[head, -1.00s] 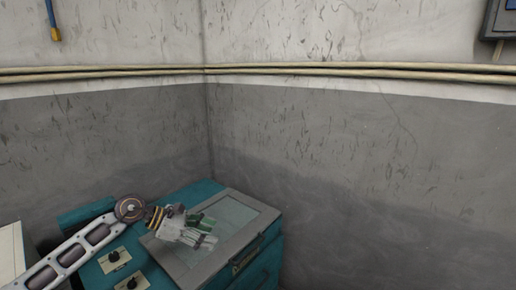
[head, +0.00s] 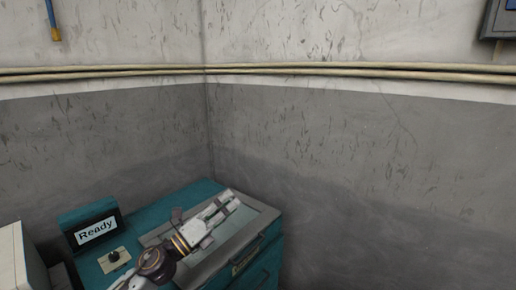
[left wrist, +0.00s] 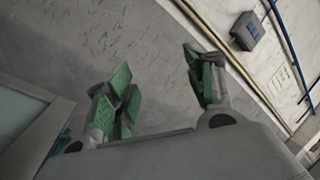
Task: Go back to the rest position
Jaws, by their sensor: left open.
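My left gripper (head: 218,207) is over the framed top panel of a teal machine (head: 147,204) in the head view. Its arm comes in from the bottom left. In the left wrist view the gripper (left wrist: 160,90) shows two green-padded fingers spread wide, with nothing between them. Beyond the fingers are the grey wall and part of the machine's lid at the left. My right gripper is not in any view.
A display reading "Ready" (head: 96,232) and a knob (head: 114,256) are on the machine's left part. A pale box (head: 18,258) stands at the bottom left. Walls meet behind the machine, with pipes (head: 350,70) along them. Floor space at the right looks clear.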

